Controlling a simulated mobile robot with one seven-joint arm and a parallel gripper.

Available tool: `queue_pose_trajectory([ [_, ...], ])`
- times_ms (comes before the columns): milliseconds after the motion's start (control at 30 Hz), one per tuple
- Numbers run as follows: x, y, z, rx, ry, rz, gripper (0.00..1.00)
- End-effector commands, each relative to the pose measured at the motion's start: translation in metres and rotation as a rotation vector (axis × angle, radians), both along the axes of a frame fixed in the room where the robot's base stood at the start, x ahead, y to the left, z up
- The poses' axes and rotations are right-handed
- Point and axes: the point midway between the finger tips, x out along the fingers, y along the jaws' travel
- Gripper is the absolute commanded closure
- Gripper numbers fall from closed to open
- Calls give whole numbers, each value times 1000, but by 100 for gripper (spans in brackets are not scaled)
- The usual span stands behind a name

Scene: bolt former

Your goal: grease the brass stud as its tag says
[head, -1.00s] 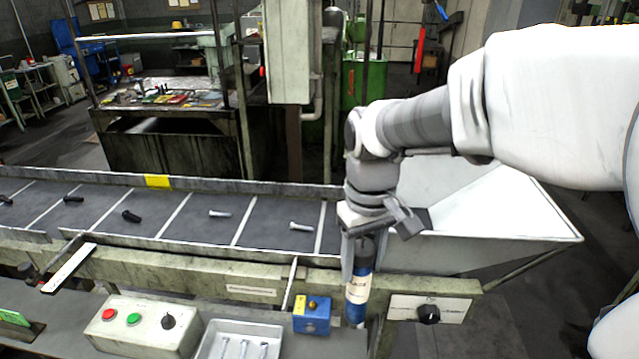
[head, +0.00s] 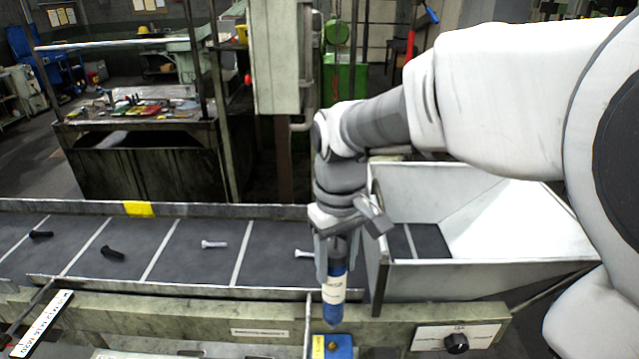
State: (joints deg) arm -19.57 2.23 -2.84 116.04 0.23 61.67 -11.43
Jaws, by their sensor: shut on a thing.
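My gripper (head: 335,254) is shut on a blue tube (head: 334,317) with a white label and points down. The tube's lower end appears just above a blue block (head: 343,341) at the bottom edge of the head view. The small brass stud (head: 332,346) sits on top of this block, close below the tube's end. I cannot tell whether they touch. A yellow tag (head: 318,347) is on the block's left side. Its writing is too small to read, and the lower block is cut off.
A conveyor (head: 180,265) with several dark and pale bolts runs behind the tube. A white chute (head: 480,270) stands to the right. A panel with a black knob (head: 456,343) is at lower right. A white labelled strip (head: 42,324) is at lower left.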

Motion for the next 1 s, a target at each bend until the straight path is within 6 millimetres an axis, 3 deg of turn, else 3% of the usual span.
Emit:
queue_pose_trajectory([
  [267,0,0,-7,0,-1,0,100],
  [1000,0,0,-55,0,-1,0,100],
])
